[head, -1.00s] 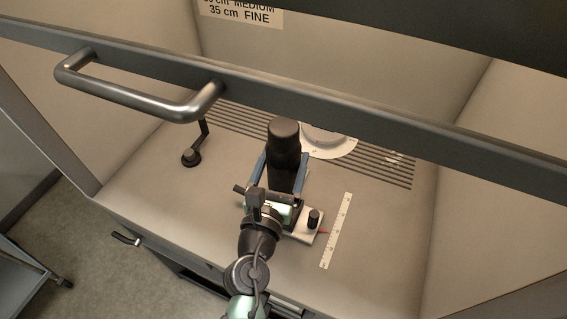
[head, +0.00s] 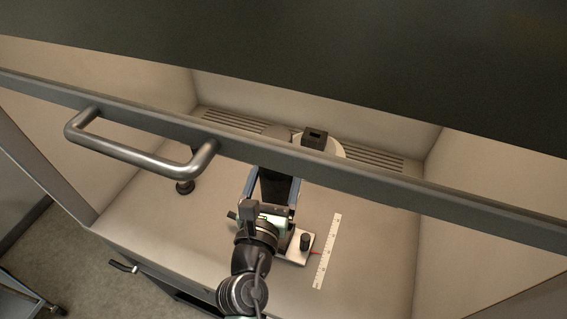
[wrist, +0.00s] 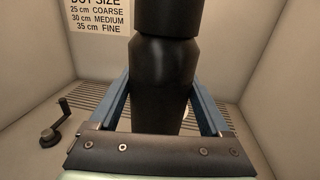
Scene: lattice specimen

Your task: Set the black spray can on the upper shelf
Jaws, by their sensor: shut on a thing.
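The black spray can (head: 274,188) is upright between the blue fingers of my gripper (head: 272,184) in the head view. The sash bar crosses in front of its upper part. In the wrist view the can (wrist: 163,85) fills the middle, its top cut off by the frame edge. My gripper (wrist: 162,100) is shut on the can, one finger on each side. The can's lower end is hidden by the gripper. I cannot make out an upper shelf in either view.
A sash bar (head: 370,185) with a metal handle (head: 140,146) crosses the booth opening. Inside are a white ruler (head: 327,250), a plate with a black knob (head: 304,242), a black square-topped thing (head: 315,137) at the back and a crank (wrist: 52,133) at left.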

